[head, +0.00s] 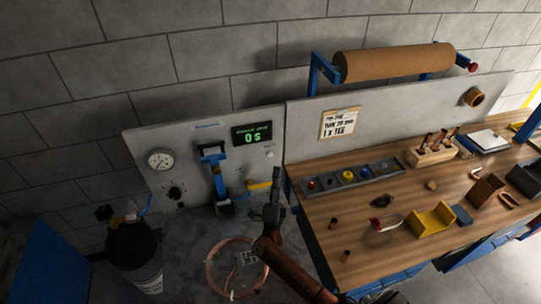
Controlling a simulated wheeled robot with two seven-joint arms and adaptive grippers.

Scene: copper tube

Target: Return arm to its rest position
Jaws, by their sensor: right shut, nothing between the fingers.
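My right arm comes up from the bottom of the head view, right of centre. Its dark right gripper (275,182) points up and is shut with nothing in it. It shows in front of the gap between the grey panel and the workbench's left end. A coil of copper tube (208,268) with a small paper label lies low, left of my right arm, and the arm partly covers its right side. My left gripper is not in view.
The grey panel (135,143) carries a gauge (160,160), a blue clamp fixture and a green display reading "0 S" (252,134). A dark cylinder (132,252) stands left. The wooden workbench (318,205) right holds a parts tray, a yellow holder (432,219) and small parts.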

